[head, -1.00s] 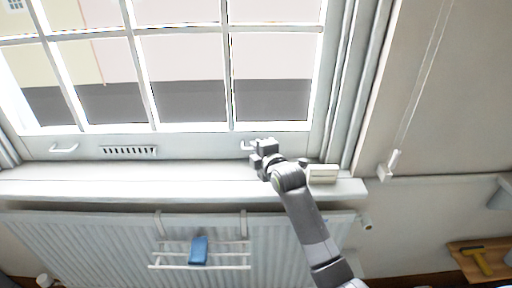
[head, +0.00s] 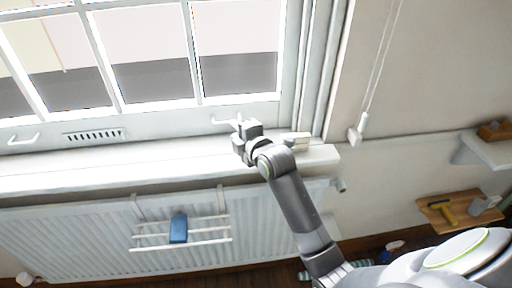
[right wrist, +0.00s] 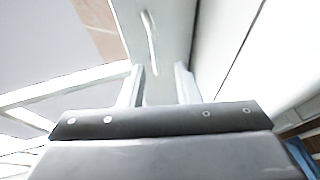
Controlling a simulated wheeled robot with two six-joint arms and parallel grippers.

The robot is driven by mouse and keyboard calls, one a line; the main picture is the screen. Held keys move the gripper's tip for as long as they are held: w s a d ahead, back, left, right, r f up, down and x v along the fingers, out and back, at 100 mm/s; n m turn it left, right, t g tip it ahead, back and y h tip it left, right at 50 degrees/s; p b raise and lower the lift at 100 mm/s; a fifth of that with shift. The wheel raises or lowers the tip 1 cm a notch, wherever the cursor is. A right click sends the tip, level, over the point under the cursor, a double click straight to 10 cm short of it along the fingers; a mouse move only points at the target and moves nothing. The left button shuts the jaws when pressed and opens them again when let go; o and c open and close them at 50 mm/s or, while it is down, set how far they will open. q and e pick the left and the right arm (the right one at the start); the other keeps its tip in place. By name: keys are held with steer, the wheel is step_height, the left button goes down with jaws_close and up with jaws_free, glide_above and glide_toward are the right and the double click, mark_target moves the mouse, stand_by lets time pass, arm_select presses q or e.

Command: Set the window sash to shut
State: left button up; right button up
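The white window sash (head: 150,118) fills the upper left of the head view, with glazing bars and a bottom rail just above the sill (head: 110,173). Whether a gap lies under the rail I cannot tell. The rail carries a left handle (head: 24,139) and a right handle (head: 226,121). My right gripper (head: 240,127) is at the right handle, above the sill. In the right wrist view its two fingers (right wrist: 158,68) stand apart, with the handle (right wrist: 151,40) ahead, in line with the space between them. Contact is not visible. My left gripper is out of view.
A radiator (head: 75,235) under the sill carries a rack (head: 205,238) with a blue item (head: 179,228). A small pale block (head: 296,139) lies on the sill's right end. A cord pull (head: 358,130) hangs to the right. A wooden shelf (head: 435,211) holds a hammer (head: 445,211).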

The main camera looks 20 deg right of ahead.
steer(key=v, duration=1)
steer(key=shift+s+b, duration=0.3)
steer(key=shift+s, duration=0.1)
steer(key=shift+d+f, duration=0.1)
steer(key=s+d+f+m+g+h, duration=0.1)
steer(key=s+d+f+m+g, duration=0.25)
steer(key=s+f+m, duration=0.5)
steer(key=s+d+f+m+g+h, duration=0.15)
steer(key=s+f+m+g, duration=0.3)
steer(key=s, duration=0.75)
steer(key=s+d+f+m+g+h, duration=0.1)
steer(key=s+d+f+m+g, duration=0.25)
steer(key=s+f+m, duration=0.4)
step_height(320, 180, down, 26)
steer(key=s+d+n+g, duration=0.1)
steer(key=s+n, duration=0.1)
steer(key=s+a+f+g, duration=0.1)
steer(key=s+f, duration=1.3)
steer(key=shift+s+a+f+y, duration=0.15)
steer(key=shift+s+f+y, duration=0.2)
